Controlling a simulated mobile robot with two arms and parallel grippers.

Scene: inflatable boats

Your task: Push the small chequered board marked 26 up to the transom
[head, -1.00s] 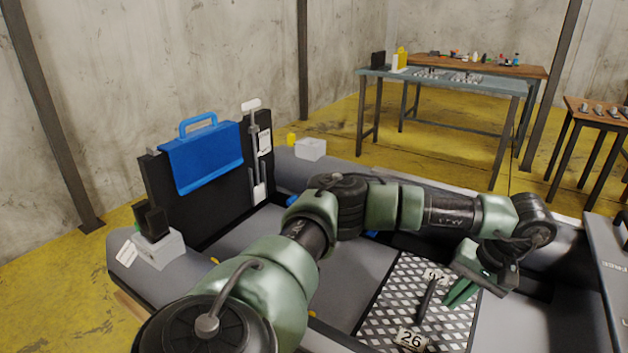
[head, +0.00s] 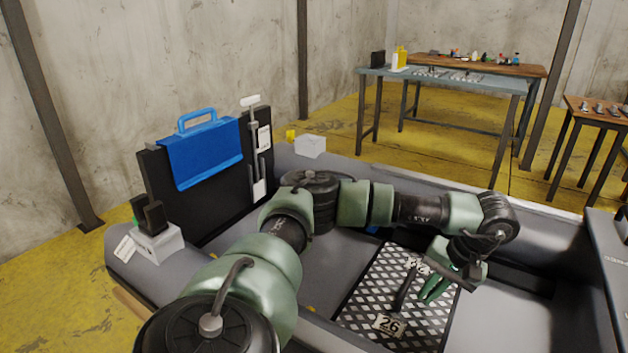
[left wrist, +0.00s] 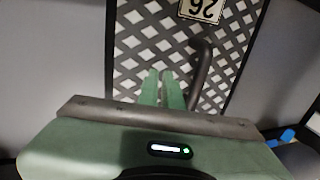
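The small chequered board (head: 372,300) lies flat on the boat's floor, with a label marked 26 (head: 391,325) and a dark bar handle (head: 404,288) on top. It also shows in the left wrist view (left wrist: 133,50). The transom (head: 215,205) is the upright black panel at the boat's left end, with a blue cover (head: 203,155) over it; a stretch of floor separates it from the board. My left gripper (head: 432,290) is low over the board, its green fingers together and empty, beside the handle. Whether they touch the handle is unclear. My right gripper is out of view.
Grey inflatable tubes (head: 370,180) flank the floor. A white box with black blocks (head: 157,243) and another white box (head: 310,146) sit on the tubes. Work tables (head: 445,80) stand behind. My left arm hides part of the floor between board and transom.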

